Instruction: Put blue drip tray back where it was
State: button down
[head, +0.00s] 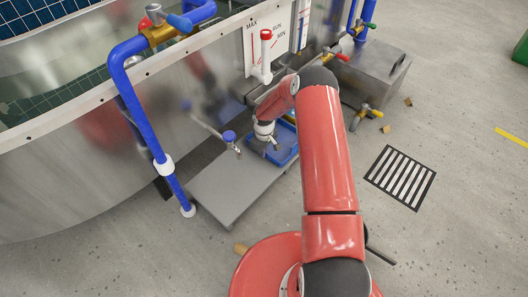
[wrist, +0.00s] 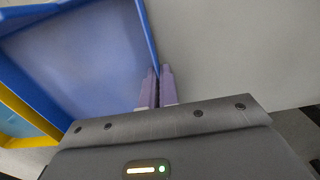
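The blue drip tray (head: 286,154) is at the right end of a low grey platform, partly hidden by my arm in the head view. I cannot tell whether it rests on the platform or is just above it. In the wrist view the tray (wrist: 80,60) fills the upper left. My gripper (wrist: 157,88) has one purple finger on each side of the tray's wall, with only a narrow gap between them, closed on the rim. In the head view my gripper (head: 274,143) is over the tray, its fingertips hard to make out.
The low grey platform (head: 225,185) has bare room left of the tray. A blue-capped tap (head: 230,138) and a blue pipe (head: 140,110) stand by the steel tank. A white pipe with a red top (head: 265,55) rises behind. A yellow edge (wrist: 30,120) shows beside the tray.

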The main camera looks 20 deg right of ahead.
jog(key=c, duration=2.1)
grip_release()
jog(key=shift+f, duration=0.1)
jog(key=o, duration=0.4)
